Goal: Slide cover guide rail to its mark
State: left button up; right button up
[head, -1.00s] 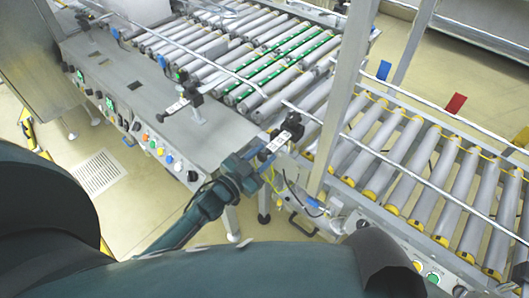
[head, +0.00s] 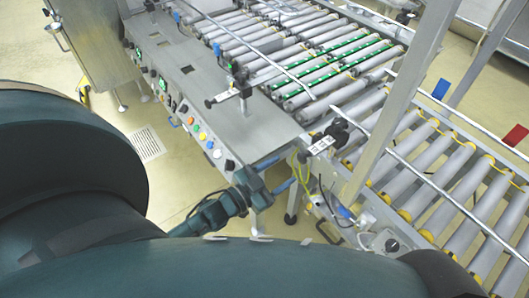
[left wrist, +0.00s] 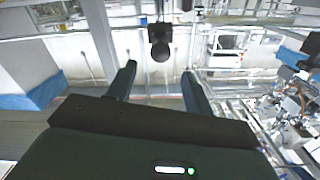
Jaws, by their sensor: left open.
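Two thin metal guide rails show in the head view. The near-right guide rail (head: 430,180) runs along the yellow-ended rollers, with a black knob (head: 338,130) and a white scale plate (head: 321,145) at its left end. The other guide rail (head: 280,69) crosses the left rollers. A blue flag (head: 440,88) and a red flag (head: 515,135) stand beyond the right rollers; I cannot tell which is the mark. My left gripper (head: 280,172) is open and empty, below and left of the near knob. In the left wrist view, a black knob (left wrist: 159,45) appears ahead, between the open fingers (left wrist: 158,84), apart from them.
A grey panel with coloured buttons (head: 195,125) stands left of the gripper. A metal post (head: 395,110) rises just right of the knob. Cables (head: 310,180) and a control box (head: 385,240) lie to the right. Open floor shows at lower left.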

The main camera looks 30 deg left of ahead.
pick_arm(q)
jog(key=v, duration=0.5)
pick_arm(e)
jog(key=shift+f, duration=0.1)
dwell(0.3)
pick_arm(q)
jog(key=s+d+r+n+g+y+p, duration=0.1)
jog(key=s+d+n+g+p, duration=0.3)
jog(key=d, duration=0.4)
jog(key=s+g+y+p, duration=0.1)
jog(key=s+g, duration=0.1)
jog(key=shift+s+d+r+y+p, duration=0.35)
jog(key=shift+s+r+y, duration=0.05)
pick_arm(e)
jog(key=shift+s+d+r+g+h, duration=0.15)
jog(key=shift+d+r+h, duration=0.1)
jog(key=shift+d+r, duration=0.2)
jog(key=shift+s+d+r+g+h, duration=0.15)
jog(key=shift+d+r+h, duration=0.1)
jog(key=shift+d+r, duration=0.2)
jog(key=shift+w+r, duration=0.1)
jog(key=shift+s+a, duration=0.15)
jog(key=shift+s, duration=0.15)
